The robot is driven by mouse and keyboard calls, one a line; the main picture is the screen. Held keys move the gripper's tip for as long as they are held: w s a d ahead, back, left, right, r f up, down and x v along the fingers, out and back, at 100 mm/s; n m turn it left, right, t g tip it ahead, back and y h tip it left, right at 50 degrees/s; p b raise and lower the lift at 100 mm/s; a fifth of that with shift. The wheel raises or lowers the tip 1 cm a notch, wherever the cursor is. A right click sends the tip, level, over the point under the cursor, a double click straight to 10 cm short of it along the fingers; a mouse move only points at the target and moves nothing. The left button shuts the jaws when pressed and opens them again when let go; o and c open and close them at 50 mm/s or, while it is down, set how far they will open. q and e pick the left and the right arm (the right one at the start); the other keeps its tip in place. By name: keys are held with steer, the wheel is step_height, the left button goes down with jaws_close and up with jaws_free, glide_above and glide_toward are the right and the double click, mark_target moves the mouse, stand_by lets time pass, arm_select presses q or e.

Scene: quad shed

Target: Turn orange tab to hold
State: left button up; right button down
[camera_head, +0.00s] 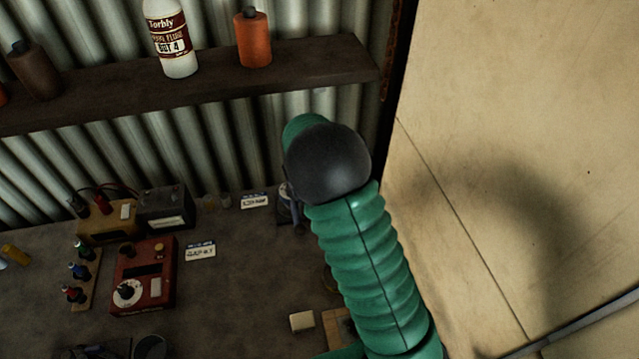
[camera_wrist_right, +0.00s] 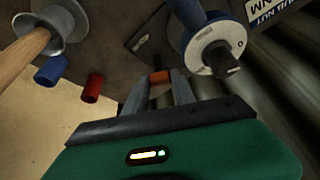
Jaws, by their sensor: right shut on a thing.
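A small orange tab (camera_wrist_right: 159,78) shows between the fingertips of my right gripper (camera_wrist_right: 158,88) in the right wrist view. The gripper is shut on the tab, with one finger on each side. Beside it is a blue device with a white dial (camera_wrist_right: 214,49) and a dark knob, just to the right of the tab. In the head view my green right arm crosses the bench, and its black joint hides the tab and gripper. Part of a dark device (camera_head: 284,205) shows beside the arm. My left gripper is not in view.
A red box with a dial (camera_head: 144,275) and small labelled cards (camera_head: 201,251) lie on the bench. A shelf (camera_head: 200,90) holds bottles above. The wrist view shows a wooden handle (camera_wrist_right: 24,54), a blue cylinder (camera_wrist_right: 50,70) and a red one (camera_wrist_right: 92,88). A pale panel (camera_head: 520,150) stands right.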

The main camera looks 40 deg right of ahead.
steer(key=m+p, duration=0.1)
steer(key=m+g+p, duration=0.1)
steer(key=m, duration=0.1)
steer(key=shift+w+r+m, duration=0.2)
steer(key=shift+m, duration=0.1)
steer(key=m+g+p, duration=0.1)
steer(key=m, duration=0.1)
steer(key=shift+w+m+h, duration=0.1)
steer(key=shift+m+h, duration=0.2)
steer(key=shift+m, duration=0.1)
steer(key=m+g+p, duration=0.1)
steer(key=m, duration=0.1)
steer(key=shift+f+m, duration=0.1)
steer(key=shift+m, duration=0.2)
steer(key=shift+w+m+g+y+p, duration=0.15)
steer(key=shift+m+g+y+p, duration=0.4)
steer(key=shift+m, duration=0.85)
steer(key=shift+g, duration=0.25)
steer(key=c, duration=1.4)
jaws_free()
steer(key=shift+c, duration=0.2)
steer(key=o, duration=0.4)
steer(key=shift+f+h, duration=0.15)
steer(key=shift+h, duration=0.1)
